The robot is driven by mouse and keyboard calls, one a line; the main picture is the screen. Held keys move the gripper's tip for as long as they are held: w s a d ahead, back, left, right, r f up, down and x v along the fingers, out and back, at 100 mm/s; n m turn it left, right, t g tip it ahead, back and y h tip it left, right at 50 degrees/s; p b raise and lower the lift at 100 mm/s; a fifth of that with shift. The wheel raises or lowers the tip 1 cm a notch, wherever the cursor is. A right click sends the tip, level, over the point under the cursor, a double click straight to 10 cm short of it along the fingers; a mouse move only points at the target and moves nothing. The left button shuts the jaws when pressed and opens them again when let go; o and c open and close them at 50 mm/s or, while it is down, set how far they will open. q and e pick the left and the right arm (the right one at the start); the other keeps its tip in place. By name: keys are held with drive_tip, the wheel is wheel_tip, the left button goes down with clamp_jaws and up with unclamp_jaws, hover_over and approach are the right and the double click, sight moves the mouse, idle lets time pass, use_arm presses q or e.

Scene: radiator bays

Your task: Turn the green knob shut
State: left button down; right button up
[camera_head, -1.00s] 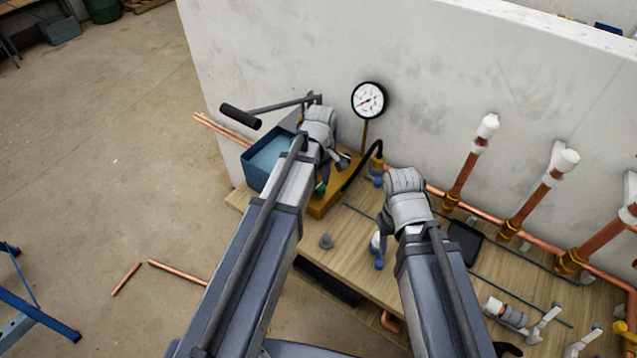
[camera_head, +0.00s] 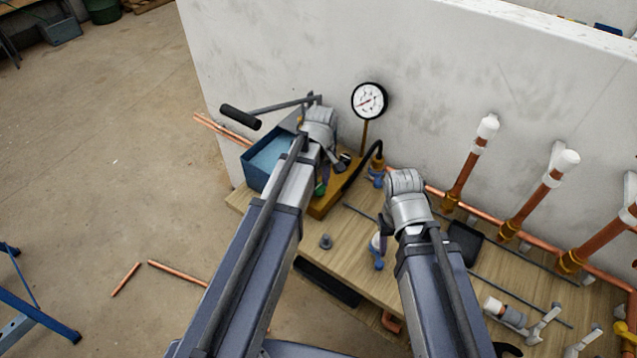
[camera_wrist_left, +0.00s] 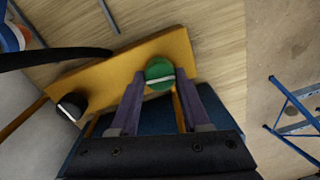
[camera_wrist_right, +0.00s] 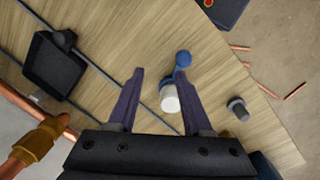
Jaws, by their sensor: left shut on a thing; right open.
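The green knob (camera_wrist_left: 159,73) has a white line across its face and sits on the yellow-brown pump body (camera_wrist_left: 100,80). My left gripper (camera_wrist_left: 160,76) is shut on it, with a finger at each side. The white line lies nearly level in the left wrist view. In the head view a bit of the green knob (camera_head: 320,188) shows beside my left gripper, whose wrist hides much of the pump. My right gripper (camera_wrist_right: 162,72) is open above the bench, with a white-capped part with a blue end (camera_wrist_right: 170,98) showing between its fingers.
The pressure gauge (camera_head: 369,101) stands behind the pump, against the white wall. A blue tank (camera_head: 262,165) and a black-gripped lever (camera_head: 241,117) are at the left. Copper pipes (camera_head: 525,205) run along the right. A small grey fitting (camera_head: 326,242) stands on the bench.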

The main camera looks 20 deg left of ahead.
use_arm(q)
drive_tip(key=m, duration=1.2)
drive_tip(key=shift+d, duration=0.1)
drive_tip(key=shift+m+t, duration=0.3)
drive_tip(key=shift+m, duration=1.9)
drive_tip(key=shift+c, duration=1.8)
unclamp_jaws()
drive_tip(key=shift+r, duration=0.1)
use_arm(e)
drive_tip(key=shift+r, duration=0.1)
